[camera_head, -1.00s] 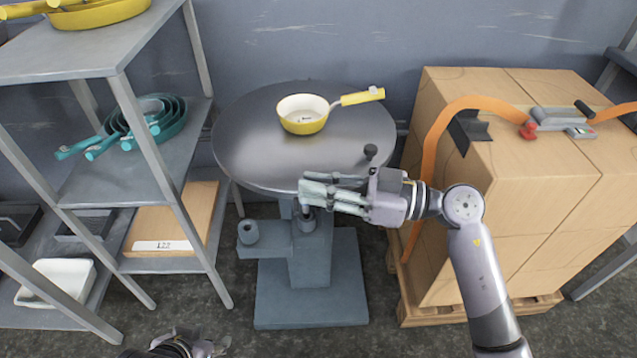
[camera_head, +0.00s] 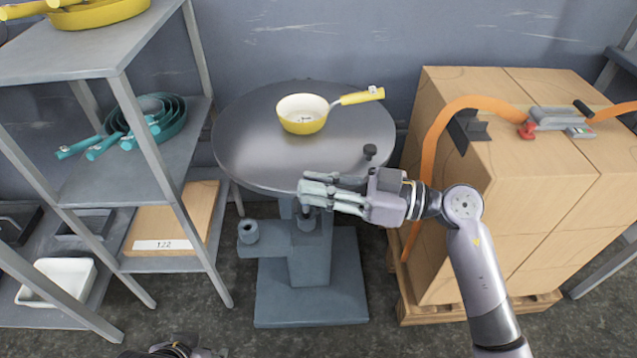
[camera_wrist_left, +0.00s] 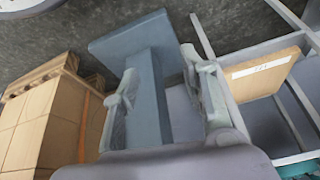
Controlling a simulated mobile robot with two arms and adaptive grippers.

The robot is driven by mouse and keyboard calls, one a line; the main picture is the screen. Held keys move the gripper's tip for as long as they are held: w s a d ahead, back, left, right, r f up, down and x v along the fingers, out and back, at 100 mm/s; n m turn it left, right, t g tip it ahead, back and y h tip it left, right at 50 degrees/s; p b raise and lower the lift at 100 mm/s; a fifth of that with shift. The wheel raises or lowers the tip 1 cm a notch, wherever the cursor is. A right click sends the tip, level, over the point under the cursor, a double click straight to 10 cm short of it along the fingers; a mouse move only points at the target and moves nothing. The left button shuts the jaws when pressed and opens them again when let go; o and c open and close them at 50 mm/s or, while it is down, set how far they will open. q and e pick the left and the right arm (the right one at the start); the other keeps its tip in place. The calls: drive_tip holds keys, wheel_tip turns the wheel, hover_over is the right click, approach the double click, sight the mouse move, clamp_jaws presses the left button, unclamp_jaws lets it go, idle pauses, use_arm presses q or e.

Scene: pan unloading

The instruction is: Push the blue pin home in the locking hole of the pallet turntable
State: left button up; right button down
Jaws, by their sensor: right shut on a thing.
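The pallet turntable has a round grey top (camera_head: 250,160) on a blue-grey stand (camera_head: 312,262). The left one (camera_head: 248,233) shows an open hole.
A shelf rack (camera_head: 150,140) with pans stands left. Strapped cartons (camera_head: 480,220) on a wooden pallet stand right. Floor in front of the stand is clear.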

use_arm(q)
drive_tip(key=shift+s+a+f+g, duration=0.1)
drive_tip(key=shift+s+a+g, duration=0.1)
drive_tip(key=shift+s, duration=0.2)
drive_tip(key=shift+s+a+g, duration=0.1)
drive_tip(key=shift+s+g, duration=0.1)
drive_tip(key=shift+s, duration=0.15)
drive_tip(key=shift+s, duration=0.3)
drive_tip(key=shift+r+p, duration=0.8)
drive_tip(key=shift+p, duration=0.25)
idle(0.5)
drive_tip(key=shift+a+f, duration=0.1)
use_arm(e)
drive_tip(key=shift+f, duration=1.85)
idle(1.2)
drive_tip(key=c, duration=1.4)
unclamp_jaws()
drive_tip(key=shift+c, duration=0.2)
